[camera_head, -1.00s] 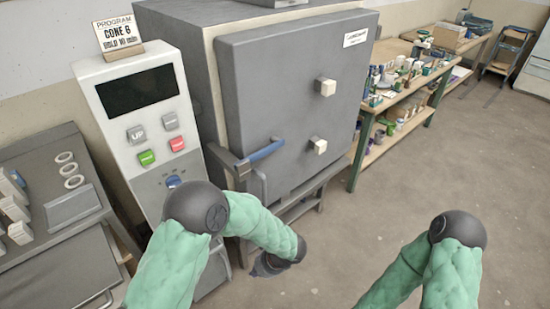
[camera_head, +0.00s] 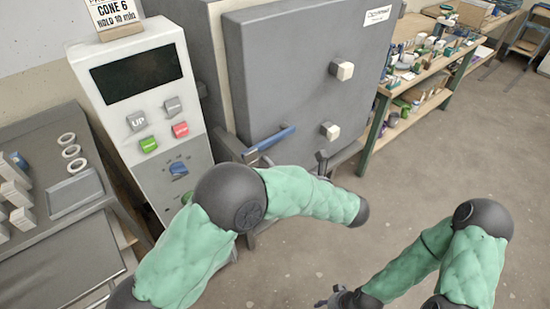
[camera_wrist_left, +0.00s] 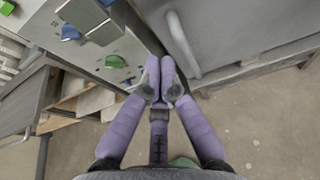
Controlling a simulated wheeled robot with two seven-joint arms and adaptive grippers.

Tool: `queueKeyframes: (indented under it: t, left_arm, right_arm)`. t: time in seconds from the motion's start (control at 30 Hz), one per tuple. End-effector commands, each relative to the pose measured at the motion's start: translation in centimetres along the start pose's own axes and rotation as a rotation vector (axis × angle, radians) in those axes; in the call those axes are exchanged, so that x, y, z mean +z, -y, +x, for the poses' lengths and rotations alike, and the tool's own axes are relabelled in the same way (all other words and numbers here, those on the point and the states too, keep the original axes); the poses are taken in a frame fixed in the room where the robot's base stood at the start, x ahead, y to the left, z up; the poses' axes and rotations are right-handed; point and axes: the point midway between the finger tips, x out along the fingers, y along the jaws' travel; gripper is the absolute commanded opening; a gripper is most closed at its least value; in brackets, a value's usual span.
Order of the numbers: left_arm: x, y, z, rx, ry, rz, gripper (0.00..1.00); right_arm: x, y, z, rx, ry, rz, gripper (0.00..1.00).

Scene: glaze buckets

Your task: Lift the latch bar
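The latch bar (camera_head: 268,142), a bar with a blue grip, sits at the lower left of the grey kiln door (camera_head: 300,85) and slants up to the right. My left forearm passes in front of the kiln below it, and the left gripper is mostly hidden behind that arm in the head view. In the left wrist view my left gripper (camera_wrist_left: 161,76) has its fingertips together with nothing visible between them. A grey curved handle (camera_wrist_left: 183,45) lies just beyond the tips, apart from them. My right gripper (camera_head: 338,299) is partly visible low in the head view; its fingers are unclear.
A control panel (camera_head: 140,90) with buttons and a blue knob stands left of the kiln. A grey bench (camera_head: 60,225) is at far left. A shelf table (camera_head: 412,78) with bottles is at back right. The floor at right is clear.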

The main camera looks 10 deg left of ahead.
Motion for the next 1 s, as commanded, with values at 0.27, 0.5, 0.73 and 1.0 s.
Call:
queueKeyframes:
  t: [0.27,0.5,0.73,1.0]
  left_arm:
    - [-0.2,-0.1,3.4,0.004,-0.001,-0.002,0.0]
    - [-0.3,-0.1,7.9,0.004,-0.002,-0.001,0.0]
    - [1.4,0.1,9.5,-0.002,0.001,-0.006,0.0]
    - [3.6,0.0,8.7,0.0,-0.001,-0.001,0.0]
  right_arm:
    - [-0.1,-0.4,1.2,0.0,0.0,0.0,0.49]
    - [-0.1,-0.9,2.6,0.0,0.0,0.0,0.49]
    - [-0.1,-1.3,3.6,0.0,0.0,0.0,0.49]
    - [-0.2,-1.5,4.1,0.0,0.0,0.0,0.49]
